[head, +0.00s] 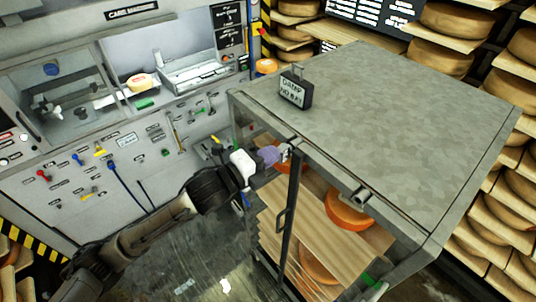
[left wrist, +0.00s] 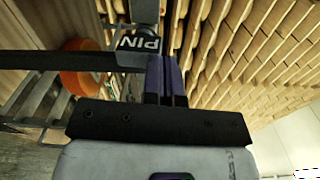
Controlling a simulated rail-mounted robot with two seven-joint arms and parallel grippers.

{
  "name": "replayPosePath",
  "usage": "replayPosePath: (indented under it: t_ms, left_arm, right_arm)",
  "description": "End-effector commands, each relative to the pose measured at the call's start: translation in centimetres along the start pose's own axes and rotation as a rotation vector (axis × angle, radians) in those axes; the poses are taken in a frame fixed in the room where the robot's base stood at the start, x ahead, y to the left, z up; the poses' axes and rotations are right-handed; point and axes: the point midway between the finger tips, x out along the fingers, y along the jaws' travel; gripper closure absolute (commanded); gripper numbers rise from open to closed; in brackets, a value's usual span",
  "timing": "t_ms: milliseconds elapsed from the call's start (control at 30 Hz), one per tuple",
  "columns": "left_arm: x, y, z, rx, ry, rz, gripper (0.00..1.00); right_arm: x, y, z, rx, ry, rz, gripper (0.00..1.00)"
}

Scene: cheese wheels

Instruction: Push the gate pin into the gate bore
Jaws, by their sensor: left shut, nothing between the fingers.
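The gate pin's dark block, with white "PIN" lettering, shows in the left wrist view (left wrist: 140,43). In the head view a small pale piece at the top front edge of the cabinet, by my fingertips (head: 286,150), seems to be the same part. My left gripper (head: 281,154) is shut and empty, its purple-grey fingers (left wrist: 167,75) right beside the pin block. I cannot tell whether they touch it. A short grey cylinder (head: 361,194) sits on the cabinet's front top edge; I cannot tell whether it belongs to the gate bore. The bore opening is not clearly visible. My right gripper is not in view.
The metal cabinet (head: 400,110) holds orange-rinded cheese wheels (head: 349,212) on wooden shelves. A dark upright frame with a handle (head: 281,219) stands at its front. A dark labelled tag (head: 294,92) stands on top. A control wall (head: 120,135) is at left; cheese racks fill the right.

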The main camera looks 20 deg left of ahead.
Motion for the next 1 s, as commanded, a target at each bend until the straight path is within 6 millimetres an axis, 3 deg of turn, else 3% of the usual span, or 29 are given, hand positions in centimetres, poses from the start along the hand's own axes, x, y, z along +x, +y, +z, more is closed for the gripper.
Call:
replayPosePath:
  t_ms: [367, 700, 1000]
  left_arm:
    - [0.0, 0.0, 0.0, 0.0, 0.0, 0.0, 1.0]
    - [-2.4, 0.0, 0.0, 0.001, 0.0, 0.001, 1.0]
    - [-3.4, 0.1, 0.0, 0.002, 0.0, 0.0, 1.0]
  right_arm:
    - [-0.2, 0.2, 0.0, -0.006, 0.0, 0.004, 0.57]
    - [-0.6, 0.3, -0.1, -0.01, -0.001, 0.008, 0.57]
    - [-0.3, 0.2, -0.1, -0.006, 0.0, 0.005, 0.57]
